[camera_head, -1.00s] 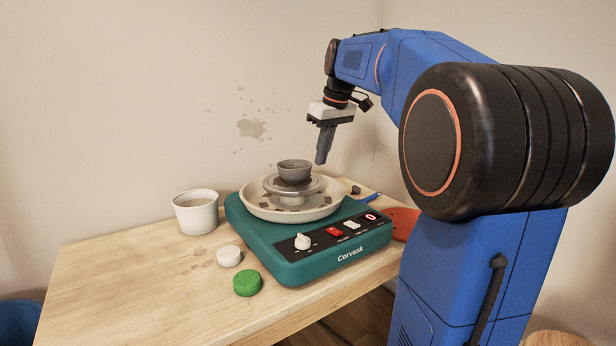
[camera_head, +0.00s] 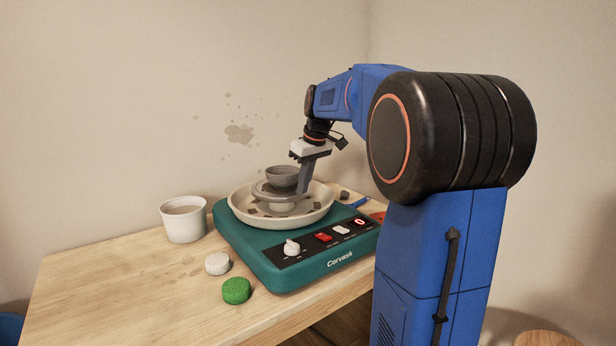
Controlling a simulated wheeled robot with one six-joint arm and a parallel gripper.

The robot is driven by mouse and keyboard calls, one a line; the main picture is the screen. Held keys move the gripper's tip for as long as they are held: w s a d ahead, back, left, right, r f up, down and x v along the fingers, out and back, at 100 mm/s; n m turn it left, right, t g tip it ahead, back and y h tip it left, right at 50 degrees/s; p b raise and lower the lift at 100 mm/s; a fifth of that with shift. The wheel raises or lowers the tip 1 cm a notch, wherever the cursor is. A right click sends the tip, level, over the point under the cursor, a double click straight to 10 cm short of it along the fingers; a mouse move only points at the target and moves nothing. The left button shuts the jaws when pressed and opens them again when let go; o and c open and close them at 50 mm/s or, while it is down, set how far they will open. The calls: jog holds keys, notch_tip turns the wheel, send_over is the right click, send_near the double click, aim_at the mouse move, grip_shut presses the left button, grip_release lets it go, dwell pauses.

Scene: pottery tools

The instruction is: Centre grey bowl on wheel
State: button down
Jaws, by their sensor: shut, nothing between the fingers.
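The small grey bowl (camera_head: 281,176) stands upright on the grey wheel head (camera_head: 262,191) of the teal pottery wheel (camera_head: 250,250). It looks a little off to the right of the wheel head's middle. A cream splash pan (camera_head: 240,211) surrounds the wheel head. My gripper (camera_head: 303,191) is shut and empty, pointing down just right of the bowl, with its tip low beside the wheel head's right edge. I cannot tell whether the fingers touch the bowl.
A white cup (camera_head: 184,222) stands left of the wheel. A white round piece (camera_head: 217,264) and a green round piece (camera_head: 236,291) lie at the front left. A blue-handled tool (camera_head: 358,203) lies behind the wheel's right side. The table's left part is clear.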

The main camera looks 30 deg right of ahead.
aim_at(292, 180)
jog(key=shift+w+a, duration=0.15)
jog(key=shift+w, duration=0.65)
jog(key=shift+w+a, duration=0.15)
jog(key=shift+w, duration=0.6)
jog(key=shift+w, duration=0.1)
jog(key=shift+w+a, duration=0.2)
jog(key=shift+w, duration=0.85)
jog(key=shift+s, duration=0.15)
